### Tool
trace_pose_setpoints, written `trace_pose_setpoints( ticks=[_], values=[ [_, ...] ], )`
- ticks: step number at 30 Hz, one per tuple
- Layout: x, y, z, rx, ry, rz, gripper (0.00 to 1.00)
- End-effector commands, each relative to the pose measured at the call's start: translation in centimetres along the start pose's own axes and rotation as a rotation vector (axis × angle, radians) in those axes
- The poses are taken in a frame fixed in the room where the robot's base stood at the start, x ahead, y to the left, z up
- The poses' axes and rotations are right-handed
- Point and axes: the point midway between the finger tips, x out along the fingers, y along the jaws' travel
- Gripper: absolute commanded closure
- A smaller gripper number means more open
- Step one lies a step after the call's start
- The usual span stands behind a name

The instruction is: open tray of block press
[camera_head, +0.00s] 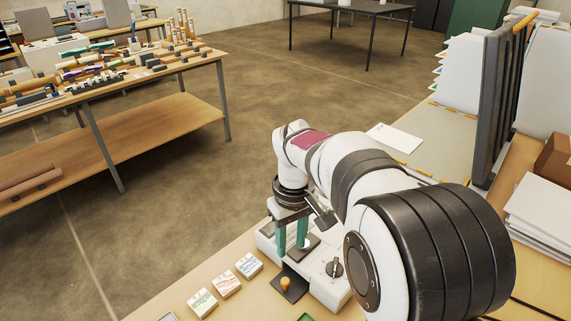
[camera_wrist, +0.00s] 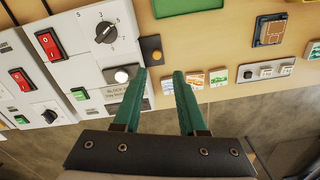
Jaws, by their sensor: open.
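The block press is a white machine (camera_head: 325,287) on the table, partly hidden behind my arm. In the wrist view its white panel (camera_wrist: 82,43) carries a red rocker switch (camera_wrist: 50,44), a dark numbered dial (camera_wrist: 105,32) and a round white button (camera_wrist: 121,76). A partly readable "BLOCK PRESS" label (camera_wrist: 115,92) sits by the button. A dark plate with an orange knob (camera_wrist: 156,56) is beside the panel; it also shows in the head view (camera_head: 287,284). My gripper (camera_wrist: 159,74) is open and empty, its teal fingers above the press near the button. Contact cannot be told.
Small printed blocks (camera_head: 227,284) lie left of the press. A green-edged item (camera_wrist: 188,6) and a brown framed piece (camera_wrist: 270,30) lie on the table. More switch panels (camera_wrist: 15,75) stand beside the press. Paper stacks (camera_head: 540,215) are at the right.

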Motion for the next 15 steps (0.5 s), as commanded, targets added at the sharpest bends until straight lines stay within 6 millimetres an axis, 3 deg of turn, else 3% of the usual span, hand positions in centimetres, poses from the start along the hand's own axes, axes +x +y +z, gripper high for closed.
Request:
trace_pose_setpoints(
  ticks=[1,4,8,15],
  values=[
    [0.9,0.1,-1.5,-0.053,-0.004,0.006,0.59],
    [1.9,0.2,-2.8,-0.114,-0.004,0.014,0.59],
    [4.1,0.3,-2.8,-0.119,-0.007,0.015,0.59],
    [11.0,0.4,-2.7,-0.116,-0.007,0.014,0.59]
  ],
)
